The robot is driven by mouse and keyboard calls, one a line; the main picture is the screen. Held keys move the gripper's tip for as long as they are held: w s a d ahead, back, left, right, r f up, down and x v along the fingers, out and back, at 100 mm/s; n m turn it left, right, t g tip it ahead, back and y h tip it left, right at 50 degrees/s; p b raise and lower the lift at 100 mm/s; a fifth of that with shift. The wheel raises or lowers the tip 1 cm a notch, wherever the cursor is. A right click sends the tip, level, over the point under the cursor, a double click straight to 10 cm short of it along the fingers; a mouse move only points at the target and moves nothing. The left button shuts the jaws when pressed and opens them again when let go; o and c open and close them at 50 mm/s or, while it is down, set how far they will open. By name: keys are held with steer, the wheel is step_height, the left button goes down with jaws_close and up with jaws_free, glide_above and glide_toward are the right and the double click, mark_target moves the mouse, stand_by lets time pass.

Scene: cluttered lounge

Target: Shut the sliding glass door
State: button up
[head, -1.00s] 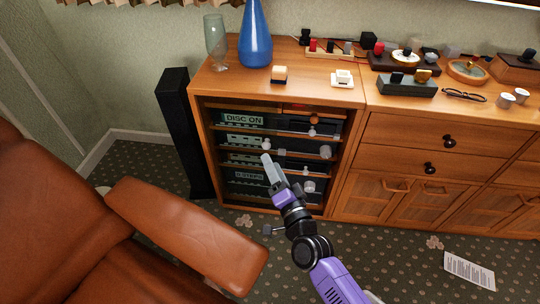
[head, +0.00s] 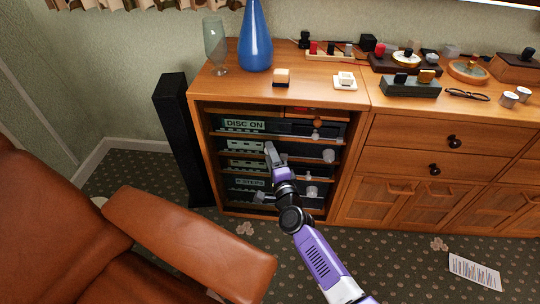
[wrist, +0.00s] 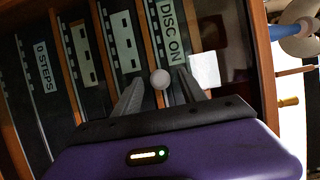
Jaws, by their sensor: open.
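The wooden cabinet (head: 277,206) has an open-looking front with several shelves of electronics. I cannot clearly make out the sliding glass or its edges in the head view. My gripper (head: 271,151) is in front of the upper shelves, left of the cabinet's middle. In the wrist view my gripper (wrist: 159,80) is open, and a pale round knob (wrist: 160,79) shows between its fingers. I cannot tell whether the fingers touch the knob. The "DISC ON" label (wrist: 170,32) is just beyond it. Other pale knobs, such as one at the right (head: 328,155), show along the shelves.
A blue vase (head: 256,40) and a glass vase (head: 215,45) stand on the cabinet top. A black speaker (head: 181,135) stands at its left. A brown leather armchair (head: 185,240) fills the near left. Drawers (head: 415,160) adjoin at the right.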

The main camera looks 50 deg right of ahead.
steer(key=shift+w+d, duration=0.15)
steer(key=shift+w, duration=0.15)
jaws_close()
stand_by(1.3)
